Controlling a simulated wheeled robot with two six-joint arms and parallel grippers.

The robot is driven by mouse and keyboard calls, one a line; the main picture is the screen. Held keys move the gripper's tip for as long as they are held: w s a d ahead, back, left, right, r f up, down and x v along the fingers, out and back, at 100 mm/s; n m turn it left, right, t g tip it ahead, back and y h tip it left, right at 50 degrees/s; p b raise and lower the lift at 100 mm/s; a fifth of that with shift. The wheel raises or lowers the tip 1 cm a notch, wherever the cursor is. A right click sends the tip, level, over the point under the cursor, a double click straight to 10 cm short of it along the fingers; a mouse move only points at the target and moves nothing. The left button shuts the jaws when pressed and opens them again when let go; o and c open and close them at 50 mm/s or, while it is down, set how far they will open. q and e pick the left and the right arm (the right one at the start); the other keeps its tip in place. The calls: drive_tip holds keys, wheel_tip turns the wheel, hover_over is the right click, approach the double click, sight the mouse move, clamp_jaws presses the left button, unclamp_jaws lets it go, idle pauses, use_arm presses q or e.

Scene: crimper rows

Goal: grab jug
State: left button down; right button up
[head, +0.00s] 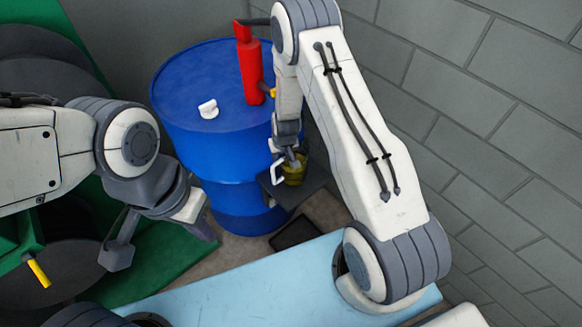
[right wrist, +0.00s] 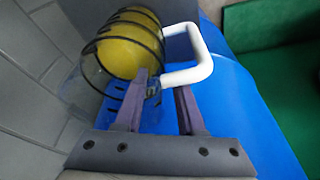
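The jug is a clear vessel with dark rings, yellow contents and a white handle. In the head view the jug (head: 294,174) is at a small dark ledge beside the blue barrel, partly hidden by my right gripper (head: 289,158). In the right wrist view the jug (right wrist: 130,45) lies ahead, and its handle (right wrist: 205,65) sticks out to the right. My right gripper (right wrist: 162,82) is open, with the handle's near end between its fingertips; contact cannot be told. My left gripper (head: 202,230) hangs at the left, away from the jug; its finger gap is unclear.
The blue barrel (head: 190,95) carries a red cylinder (head: 249,70) and a small white object (head: 208,109). A grey block wall (head: 470,130) stands close on the right. A light blue surface (head: 270,290) is in front. Green and dark round things fill the left.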

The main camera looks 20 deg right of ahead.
clamp_jaws()
idle(1.4)
